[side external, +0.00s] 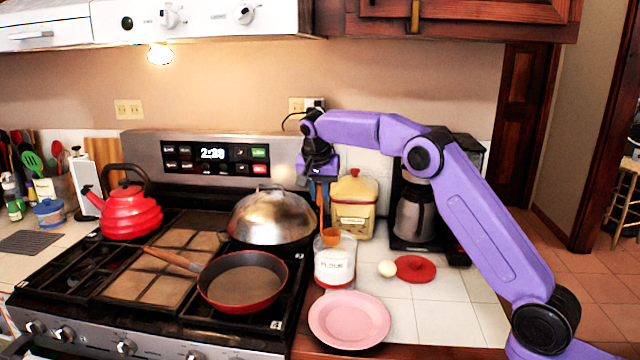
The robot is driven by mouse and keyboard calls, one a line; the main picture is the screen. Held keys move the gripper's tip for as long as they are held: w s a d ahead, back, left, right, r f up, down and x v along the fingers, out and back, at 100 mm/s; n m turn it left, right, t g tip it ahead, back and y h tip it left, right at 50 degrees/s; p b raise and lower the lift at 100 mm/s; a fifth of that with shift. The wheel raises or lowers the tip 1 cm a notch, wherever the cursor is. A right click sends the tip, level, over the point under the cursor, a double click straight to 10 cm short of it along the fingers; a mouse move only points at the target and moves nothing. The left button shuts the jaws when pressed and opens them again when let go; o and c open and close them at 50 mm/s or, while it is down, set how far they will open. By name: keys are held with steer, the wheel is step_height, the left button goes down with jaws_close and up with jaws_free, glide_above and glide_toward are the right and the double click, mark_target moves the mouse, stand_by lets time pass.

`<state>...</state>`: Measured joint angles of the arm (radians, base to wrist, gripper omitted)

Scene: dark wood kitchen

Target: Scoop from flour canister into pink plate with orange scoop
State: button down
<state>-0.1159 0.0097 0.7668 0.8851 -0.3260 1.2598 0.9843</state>
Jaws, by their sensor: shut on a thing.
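My gripper (320,180) points down above the counter, shut on the handle of the orange scoop (331,238). The scoop hangs below the gripper, with its bowl at the mouth of the white flour canister (334,270). I cannot tell how deep the bowl sits or whether it holds flour. The canister stands on the white tile counter, right of the stove, and has a label on its front. The pink plate (349,335) lies in front of the canister at the counter's front edge and looks empty.
A coffee maker (417,215), a red round mat (416,270) and a small pale ball (387,269) are to the right. A red pan (243,282) and a domed lid (270,218) are left on the stove.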

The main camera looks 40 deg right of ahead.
glide_above(325, 231)
steer(key=a, duration=0.1)
steer(key=shift+w+a+f, duration=0.1)
steer(key=shift+f, duration=1.4)
steer(key=shift+w+a+f, duration=0.1)
steer(key=shift+f, duration=1.35)
steer(key=shift+s+d+f, duration=0.15)
steer(key=shift+f, duration=0.45)
steer(key=shift+s+d+f, duration=0.15)
steer(key=shift+f, duration=0.5)
steer(key=shift+s+d+f, duration=0.15)
steer(key=shift+f, duration=0.45)
steer(key=shift+s+d+r, duration=0.15)
steer(key=shift+s+d, duration=0.25)
step_height(325, 231, up, 16)
steer(key=shift+w+a, duration=0.45)
steer(key=shift+s, duration=0.1)
